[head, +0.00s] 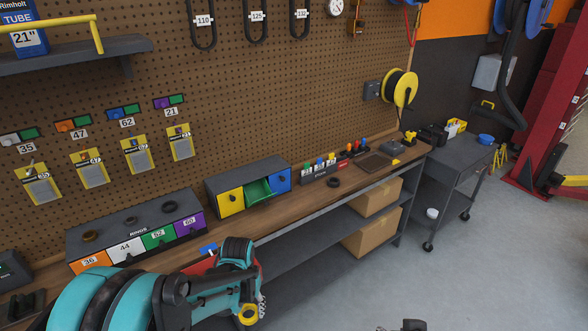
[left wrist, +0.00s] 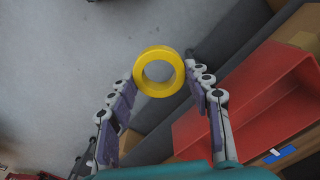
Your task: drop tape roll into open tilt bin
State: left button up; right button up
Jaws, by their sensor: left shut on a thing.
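The yellow tape roll (left wrist: 159,72) is a ring held between the fingertips of my left gripper (left wrist: 160,78) in the left wrist view. In the head view the tape roll (head: 248,315) shows low in the picture, at the left gripper (head: 252,311), in front of the bench edge. A grey tilt-bin unit (head: 225,185) stands on the bench with yellow, green and blue bins. The green middle bin (head: 260,190) is tilted open; the yellow (head: 231,202) and blue ones look shut. The left gripper is apart from it, nearer to me. A small dark part at the bottom edge may be my right gripper.
A red open bin (left wrist: 255,105) with a blue tag lies beside the left gripper, partly hidden by my arm in the head view. A grey ring-drawer unit (head: 135,225) stands left on the bench. Cardboard boxes (head: 375,197) sit below.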

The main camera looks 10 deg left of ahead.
aim_at(255, 192)
jog(key=i+l+u, duration=0.25)
jog(key=i+l, duration=0.45)
